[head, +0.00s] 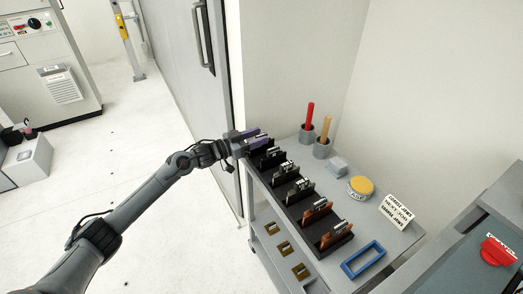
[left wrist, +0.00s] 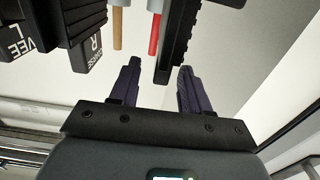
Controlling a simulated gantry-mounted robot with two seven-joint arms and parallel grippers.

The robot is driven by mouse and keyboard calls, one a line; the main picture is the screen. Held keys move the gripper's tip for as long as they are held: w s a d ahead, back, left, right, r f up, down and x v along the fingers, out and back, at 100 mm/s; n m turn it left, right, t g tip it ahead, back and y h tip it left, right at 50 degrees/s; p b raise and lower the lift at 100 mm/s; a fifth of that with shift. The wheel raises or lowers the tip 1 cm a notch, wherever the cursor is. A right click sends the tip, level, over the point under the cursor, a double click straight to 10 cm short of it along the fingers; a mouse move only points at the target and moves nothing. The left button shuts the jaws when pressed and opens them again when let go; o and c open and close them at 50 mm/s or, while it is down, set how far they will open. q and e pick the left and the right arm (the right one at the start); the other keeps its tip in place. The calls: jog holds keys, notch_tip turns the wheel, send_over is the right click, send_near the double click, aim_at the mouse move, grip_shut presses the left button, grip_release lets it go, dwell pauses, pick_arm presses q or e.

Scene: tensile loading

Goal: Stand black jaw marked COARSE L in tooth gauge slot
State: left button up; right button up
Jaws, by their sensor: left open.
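My left gripper (head: 257,138), with purple fingers, is at the far left end of a black rack (head: 292,212) holding a row of upright jaws. In the left wrist view its fingers (left wrist: 160,78) are open. The near end of a black toothed jaw (left wrist: 173,38) lies between the fingertips, with visible space beside it; its label is hidden. Left of it stand a black jaw marked COARSE R (left wrist: 95,52), its label partly cut off, and one marked VEE L (left wrist: 18,38). I cannot clearly identify the tooth gauge. My right gripper is not in view.
A cart top (head: 385,240) carries the rack, a blue open frame (head: 363,260), a yellow round piece (head: 361,187), a lettered card (head: 397,211), a grey block (head: 337,167) and cups with red (head: 309,117) and tan (head: 325,128) handles. A wall stands behind.

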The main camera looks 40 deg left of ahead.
pick_arm(q)
jog(key=shift+x, duration=1.05)
grip_shut()
dwell(0.6)
jog(key=shift+r, duration=0.2)
